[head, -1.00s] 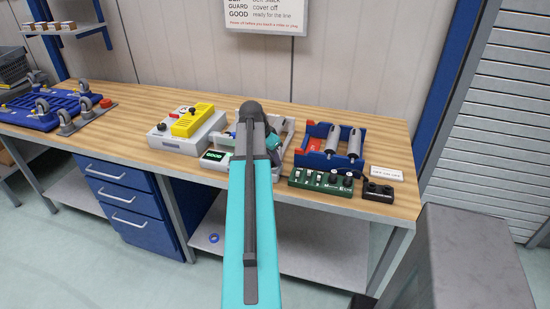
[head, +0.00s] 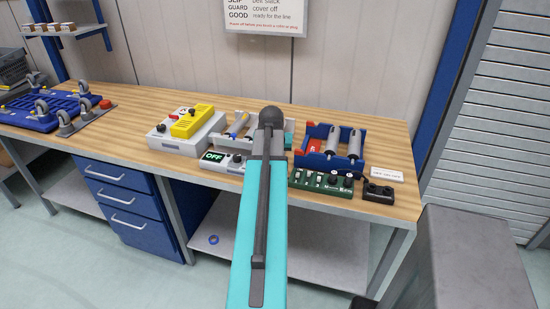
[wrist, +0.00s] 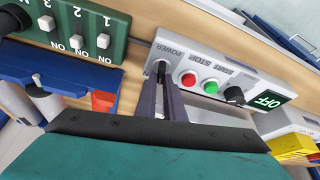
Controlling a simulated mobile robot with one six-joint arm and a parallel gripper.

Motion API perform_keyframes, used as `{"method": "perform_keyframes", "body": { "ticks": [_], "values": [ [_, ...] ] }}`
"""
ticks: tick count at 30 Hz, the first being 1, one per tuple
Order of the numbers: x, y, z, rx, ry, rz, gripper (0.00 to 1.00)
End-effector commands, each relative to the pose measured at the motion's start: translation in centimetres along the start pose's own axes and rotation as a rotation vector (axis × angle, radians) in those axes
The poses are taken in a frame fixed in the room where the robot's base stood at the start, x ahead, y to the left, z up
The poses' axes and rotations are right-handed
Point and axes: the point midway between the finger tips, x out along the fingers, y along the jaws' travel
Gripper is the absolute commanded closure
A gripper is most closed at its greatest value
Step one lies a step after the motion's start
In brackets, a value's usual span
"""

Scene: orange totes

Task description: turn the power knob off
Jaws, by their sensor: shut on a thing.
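A white control panel (wrist: 215,72) with a POWER label shows in the wrist view. The black power knob (wrist: 160,67) is at its left end, partly hidden by my fingers. My gripper (wrist: 162,80) is shut on the power knob. Along the panel are a red stop button (wrist: 188,80), a green button (wrist: 210,87), a second black knob (wrist: 234,95) and a display (wrist: 267,100) that reads OFF. In the head view the display (head: 214,156) also reads OFF. My arm hides the panel's right end and my gripper there.
A green switch box (head: 325,184) and a blue roller stand (head: 310,150) are right of my arm. A white box with a yellow cover (head: 192,120) stands to the left.

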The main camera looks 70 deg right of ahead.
Motion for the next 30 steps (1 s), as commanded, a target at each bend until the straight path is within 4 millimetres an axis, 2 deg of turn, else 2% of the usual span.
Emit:
{"method": "perform_keyframes", "body": {
  "ticks": [18, 30],
  "values": [
    [0.06, -0.1, 0.27, -0.408, -0.008, -0.176, 1.0],
    [0.06, -0.11, 0.34, -0.533, -0.009, -0.225, 1.0]
  ]
}}
